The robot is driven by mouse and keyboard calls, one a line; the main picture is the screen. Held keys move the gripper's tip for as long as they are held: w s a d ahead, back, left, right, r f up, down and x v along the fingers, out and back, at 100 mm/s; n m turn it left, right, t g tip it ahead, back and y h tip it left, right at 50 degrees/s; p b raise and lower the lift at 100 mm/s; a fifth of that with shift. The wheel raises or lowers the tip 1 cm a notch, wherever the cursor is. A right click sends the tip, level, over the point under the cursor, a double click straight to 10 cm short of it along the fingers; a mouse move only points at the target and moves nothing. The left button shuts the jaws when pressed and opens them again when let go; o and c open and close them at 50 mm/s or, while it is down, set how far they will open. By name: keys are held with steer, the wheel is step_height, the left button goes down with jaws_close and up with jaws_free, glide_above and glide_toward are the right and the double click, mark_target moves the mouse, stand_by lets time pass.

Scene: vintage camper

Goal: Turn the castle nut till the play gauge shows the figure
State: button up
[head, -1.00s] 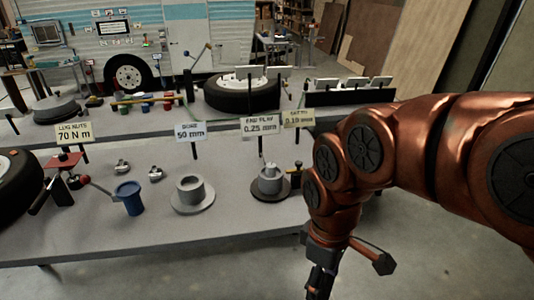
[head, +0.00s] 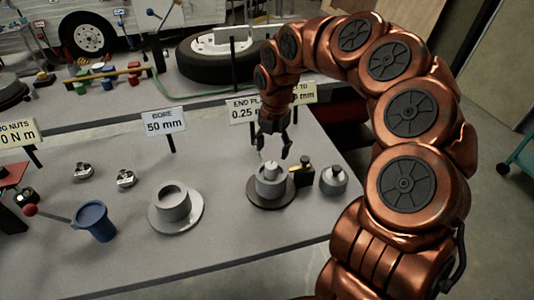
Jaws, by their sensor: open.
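The hub assembly (head: 271,190) stands on a dark round base on the bench, near its right end. The castle nut seems to be the small light piece (head: 270,168) at its top; its slots are too small to make out. A small black and brass device (head: 302,176), probably the play gauge, stands at the hub's right side; its reading cannot be made out. The end play sign (head: 243,110) behind reads 0.25, partly covered by my arm. My gripper (head: 273,153) points down just above the hub's top, open and empty, fingers apart.
A grey metal piece (head: 333,180) stands right of the hub. A grey flanged ring (head: 175,206), a blue cup (head: 96,220) and two small metal parts (head: 125,178) lie to the left. A tyre (head: 225,59) is on the rear bench.

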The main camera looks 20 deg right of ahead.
mark_target(272, 165)
steer(key=shift+w+f, duration=0.15)
steer(key=shift+w, duration=0.1)
steer(key=shift+f+p, duration=0.9)
steer(key=shift+f, duration=2.85)
steer(key=shift+c, duration=0.2)
steer(key=c, duration=1.1)
